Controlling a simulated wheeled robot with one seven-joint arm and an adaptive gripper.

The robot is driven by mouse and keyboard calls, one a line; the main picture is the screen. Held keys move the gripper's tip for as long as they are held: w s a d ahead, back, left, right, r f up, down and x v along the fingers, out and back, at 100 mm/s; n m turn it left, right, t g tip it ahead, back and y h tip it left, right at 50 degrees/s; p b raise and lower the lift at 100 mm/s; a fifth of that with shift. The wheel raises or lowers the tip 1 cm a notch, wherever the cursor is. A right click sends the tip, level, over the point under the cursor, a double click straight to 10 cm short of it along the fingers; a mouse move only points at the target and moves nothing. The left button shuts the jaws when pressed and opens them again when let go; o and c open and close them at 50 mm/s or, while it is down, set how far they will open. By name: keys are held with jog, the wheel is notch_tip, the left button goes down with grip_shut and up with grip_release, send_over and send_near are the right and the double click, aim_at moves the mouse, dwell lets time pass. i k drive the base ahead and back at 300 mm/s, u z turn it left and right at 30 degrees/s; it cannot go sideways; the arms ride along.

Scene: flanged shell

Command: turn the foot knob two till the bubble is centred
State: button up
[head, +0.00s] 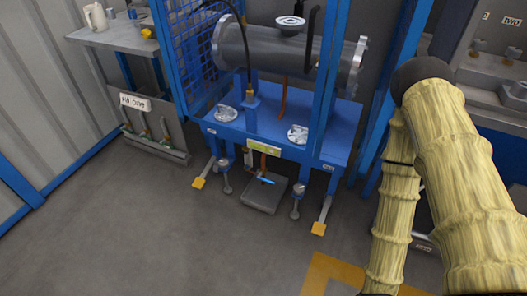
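A blue frame stand (270,125) carries a grey flanged shell (285,50) at the upper middle. Two levelling feet with round grey knobs stand under its front, a left foot (225,176) and a right foot (297,199). Small labels on the stand's front are too small to read, so I cannot tell which foot is two. Two round silvery discs, a left one (226,113) and a right one (298,133), sit on the stand's top. No bubble can be made out. My arm, in a yellow sleeve, fills the right side; my gripper is not in view.
A grey block (265,194) with a blue-handled part lies on the floor between the feet. Yellow-ended legs (318,228) stick out in front. A side bench (112,38) holds a white jug (95,17). A bench (485,75) at right bears a "two" label. The front floor is clear.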

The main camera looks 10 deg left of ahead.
aim_at(298, 189)
jog(key=u, duration=0.05)
jog(key=k, duration=0.45)
jog(key=z, duration=0.75)
jog(key=i, duration=0.7)
jog(key=u, duration=0.75)
